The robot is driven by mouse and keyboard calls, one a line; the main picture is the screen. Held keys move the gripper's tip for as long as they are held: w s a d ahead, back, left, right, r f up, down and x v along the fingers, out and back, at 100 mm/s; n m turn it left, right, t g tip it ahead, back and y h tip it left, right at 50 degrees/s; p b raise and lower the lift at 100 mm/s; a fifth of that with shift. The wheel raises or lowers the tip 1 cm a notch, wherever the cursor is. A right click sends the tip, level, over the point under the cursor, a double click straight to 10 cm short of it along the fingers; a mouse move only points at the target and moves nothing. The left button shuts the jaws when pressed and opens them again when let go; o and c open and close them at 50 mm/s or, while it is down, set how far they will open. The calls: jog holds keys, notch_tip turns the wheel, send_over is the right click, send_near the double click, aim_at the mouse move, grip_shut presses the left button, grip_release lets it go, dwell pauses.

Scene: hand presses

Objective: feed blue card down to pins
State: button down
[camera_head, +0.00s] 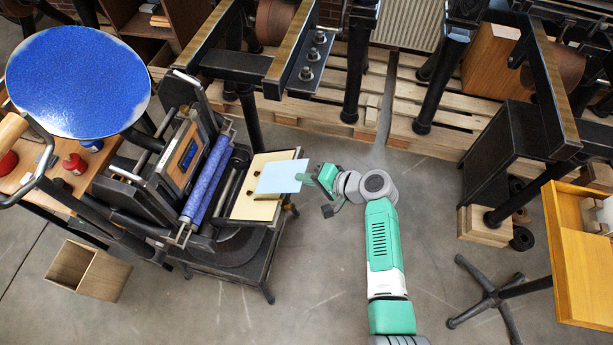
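A light blue card (282,177) is at the right side of the hand press, over the cream feed board (245,207). My gripper (308,180) meets the card's right edge from the right and appears shut on it. The card looks roughly level, a little turned to the board. I cannot tell whether it touches the board. Small dark pins (265,187) show along the board near the card's lower left edge; the card may hide others. The press (170,165) has blue-inked rollers (206,180) left of the board.
A large blue ink disc (78,82) tops the press at left. A wooden box (88,270) stands on the floor below. Pallets (440,135) and dark iron presses stand behind. A yellow-orange tray (580,255) is at far right. The floor around my arm is clear.

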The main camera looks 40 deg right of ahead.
jog(key=shift+w+a+f+b, duration=0.2)
jog(key=shift+w+f+b, duration=0.15)
jog(key=shift+f+b, duration=0.35)
jog(key=shift+w+a+f+b, duration=0.2)
jog(key=shift+w+f+b, duration=0.15)
jog(key=shift+f+b, duration=0.35)
jog(key=shift+w+a+f+b, duration=0.2)
jog(key=shift+w+f+b, duration=0.25)
jog(key=shift+f, duration=0.4)
jog(key=c, duration=1.6)
grip_release()
jog(key=shift+s, duration=0.1)
jog(key=shift+s, duration=0.1)
jog(key=shift+d+p+v, duration=0.25)
jog(key=shift+p+v, duration=0.35)
jog(key=shift+v, duration=0.5)
jog(key=shift+d+p+v, duration=0.2)
jog(key=shift+p+v, duration=0.4)
jog(key=shift+v, duration=0.45)
jog(key=shift+r, duration=0.1)
